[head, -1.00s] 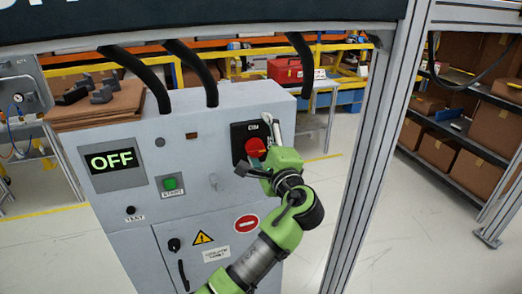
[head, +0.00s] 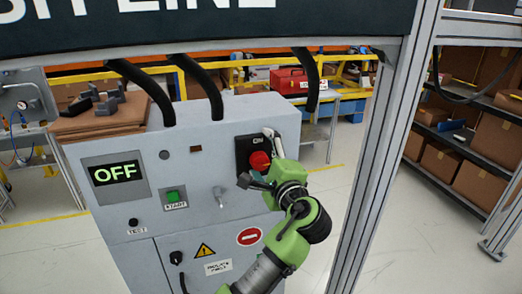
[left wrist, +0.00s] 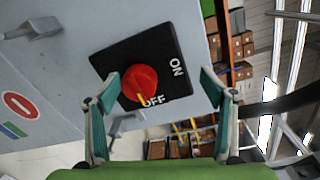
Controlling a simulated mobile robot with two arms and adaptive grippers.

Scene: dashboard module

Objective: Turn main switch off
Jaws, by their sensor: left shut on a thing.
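The main switch is a red round knob (head: 260,160) on a black plate (head: 243,148) on the grey cabinet's front. In the left wrist view the knob (left wrist: 139,82) has a yellow pointer mark towards the OFF label, with ON at the plate's right. My left gripper (head: 262,168) is at the knob. My right gripper is not in view.
The cabinet (head: 200,240) also carries a display reading OFF (head: 115,173), a green START button (head: 173,196) and a small grey lever (head: 220,197). A metal post (head: 375,170) stands to the right. Black cables run down to the cabinet's top.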

